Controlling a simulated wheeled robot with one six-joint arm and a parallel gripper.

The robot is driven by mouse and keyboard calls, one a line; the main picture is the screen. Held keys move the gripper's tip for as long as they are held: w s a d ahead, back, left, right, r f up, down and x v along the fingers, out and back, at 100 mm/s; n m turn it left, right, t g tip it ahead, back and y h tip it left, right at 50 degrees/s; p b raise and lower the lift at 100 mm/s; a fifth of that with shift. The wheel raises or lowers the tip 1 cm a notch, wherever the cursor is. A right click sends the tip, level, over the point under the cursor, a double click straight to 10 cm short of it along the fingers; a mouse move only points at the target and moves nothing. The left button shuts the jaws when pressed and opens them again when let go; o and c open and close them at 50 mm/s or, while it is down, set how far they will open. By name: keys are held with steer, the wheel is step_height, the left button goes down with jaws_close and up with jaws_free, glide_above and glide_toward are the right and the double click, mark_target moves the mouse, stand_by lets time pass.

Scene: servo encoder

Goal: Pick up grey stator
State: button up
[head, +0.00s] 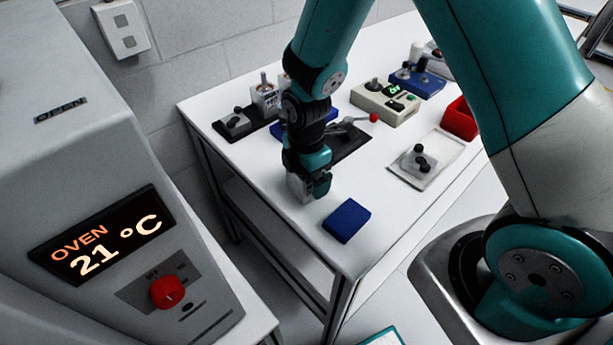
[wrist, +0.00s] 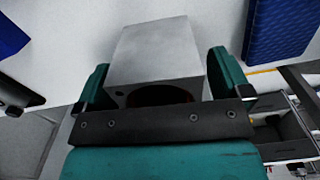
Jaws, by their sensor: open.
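The grey stator (wrist: 157,48) is a light grey block with a dark round opening. In the wrist view it stands between the two green fingers of my gripper (wrist: 160,75), one on each side. My gripper is open; whether either finger touches the block is hard to tell. In the head view my gripper (head: 316,186) points down at the white table, and the stator (head: 297,189) shows only in part behind it, standing on the table top.
A blue block (head: 346,220) lies close by near the table's front corner. Behind my gripper are a dark fixture with a red-knobbed lever (head: 352,124) and a beige device (head: 385,102). A white tray (head: 399,173) and red bin (head: 461,118) are on the right. The oven (head: 110,240) stands left.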

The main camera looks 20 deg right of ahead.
steer(key=shift+f, duration=0.1)
steer(key=c, duration=1.2)
steer(key=shift+c, duration=0.9)
